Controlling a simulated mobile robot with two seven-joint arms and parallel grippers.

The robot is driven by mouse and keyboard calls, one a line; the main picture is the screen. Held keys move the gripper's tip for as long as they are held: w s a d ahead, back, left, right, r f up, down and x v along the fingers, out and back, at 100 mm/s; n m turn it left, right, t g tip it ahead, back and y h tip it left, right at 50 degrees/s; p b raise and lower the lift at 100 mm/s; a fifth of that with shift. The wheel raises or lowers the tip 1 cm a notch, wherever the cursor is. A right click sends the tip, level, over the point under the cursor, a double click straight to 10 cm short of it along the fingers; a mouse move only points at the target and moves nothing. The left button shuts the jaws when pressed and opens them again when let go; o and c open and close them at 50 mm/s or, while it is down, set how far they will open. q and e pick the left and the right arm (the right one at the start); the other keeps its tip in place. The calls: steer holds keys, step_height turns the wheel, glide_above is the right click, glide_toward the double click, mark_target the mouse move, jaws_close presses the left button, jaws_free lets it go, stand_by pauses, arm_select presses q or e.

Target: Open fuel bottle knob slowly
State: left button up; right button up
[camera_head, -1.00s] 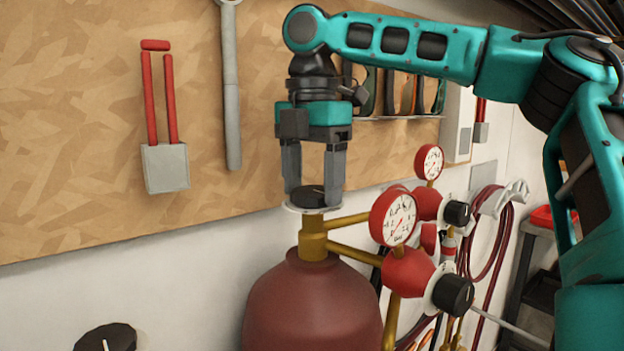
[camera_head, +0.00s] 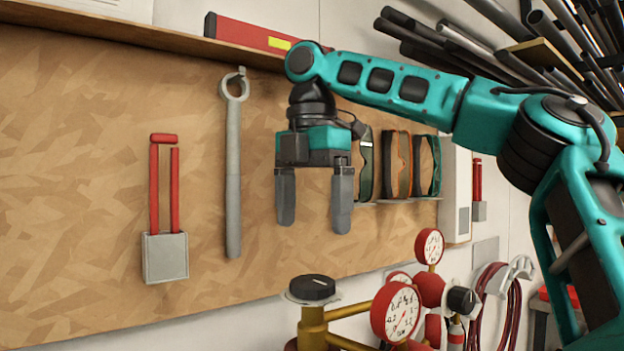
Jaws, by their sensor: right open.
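The black fuel bottle knob (camera_head: 312,287) sits on a pale disc on top of the brass valve (camera_head: 312,328). The red bottle below is almost wholly cut off by the bottom edge of the head view. My right gripper (camera_head: 314,222) points down with its two grey fingers apart and nothing between them. It hangs above the knob with a clear gap, not touching it. My left gripper is not in view.
Red-rimmed gauges (camera_head: 396,312) and another black knob (camera_head: 461,300) stand right of the valve. A wooden tool board (camera_head: 90,120) behind carries a grey wrench (camera_head: 233,170), a red-handled tool (camera_head: 165,215) and goggles (camera_head: 397,165). The space around the gripper is free.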

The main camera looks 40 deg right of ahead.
steer(key=shift+r, duration=2.35)
steer(key=shift+f, duration=0.1)
